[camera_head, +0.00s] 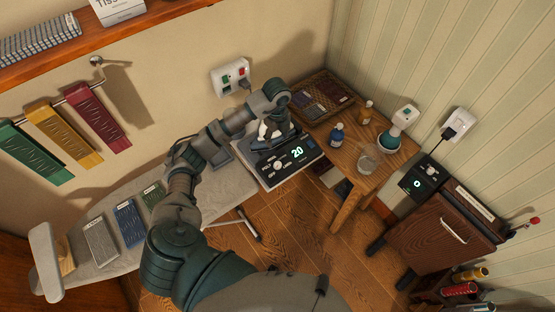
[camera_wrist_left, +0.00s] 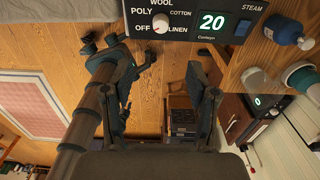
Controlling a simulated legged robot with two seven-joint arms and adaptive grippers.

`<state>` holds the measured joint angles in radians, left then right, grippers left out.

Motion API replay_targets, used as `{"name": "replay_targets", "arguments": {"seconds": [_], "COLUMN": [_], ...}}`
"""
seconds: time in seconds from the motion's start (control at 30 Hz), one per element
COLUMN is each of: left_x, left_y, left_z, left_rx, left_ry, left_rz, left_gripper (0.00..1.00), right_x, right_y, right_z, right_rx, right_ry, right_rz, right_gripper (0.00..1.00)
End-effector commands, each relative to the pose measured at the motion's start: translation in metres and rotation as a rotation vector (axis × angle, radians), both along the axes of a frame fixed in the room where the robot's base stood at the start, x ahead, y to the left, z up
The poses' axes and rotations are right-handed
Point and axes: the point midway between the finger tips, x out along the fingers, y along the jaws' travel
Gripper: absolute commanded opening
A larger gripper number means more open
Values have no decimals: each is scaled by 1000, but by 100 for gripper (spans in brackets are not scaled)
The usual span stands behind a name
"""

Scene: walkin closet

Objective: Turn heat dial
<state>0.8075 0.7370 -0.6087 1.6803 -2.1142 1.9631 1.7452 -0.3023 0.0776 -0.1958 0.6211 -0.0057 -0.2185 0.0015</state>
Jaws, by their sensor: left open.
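The heat dial (camera_wrist_left: 160,22) is a small white round knob on a dark control panel (camera_wrist_left: 185,30), ringed by the labels OFF, POLY, WOOL, COTTON and LINEN. I cannot tell where it points. A green display beside it reads 20. In the head view the panel (camera_head: 267,172) is on the front of an ironing unit between the ironing board and the wooden table. My right gripper is out of view.
The wooden table (camera_head: 346,185) holds a blue bottle (camera_head: 337,136) and a glass (camera_head: 368,160). The ironing board (camera_head: 225,190) carries folded cloths. A wooden cabinet (camera_head: 430,235) with a dark control box stands right.

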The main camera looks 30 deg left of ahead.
Motion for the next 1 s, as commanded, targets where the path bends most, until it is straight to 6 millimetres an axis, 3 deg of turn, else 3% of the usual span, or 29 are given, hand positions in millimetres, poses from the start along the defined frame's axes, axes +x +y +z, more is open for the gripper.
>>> {"name": "replay_targets", "arguments": {"seconds": [0.63,0.8,1.0], "left_x": [-1,0,0], "left_y": [-3,-3,-3], "left_z": [-139,-161,-168], "left_rx": [-5,-6,-5], "left_ry": [5,2,1], "left_rz": [-4,-4,-5], "left_gripper": [58,58,58], "right_x": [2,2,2], "right_y": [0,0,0], "right_z": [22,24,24], "right_rx": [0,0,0], "right_ry": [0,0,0], "right_rz": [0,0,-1], "right_gripper": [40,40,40]}}
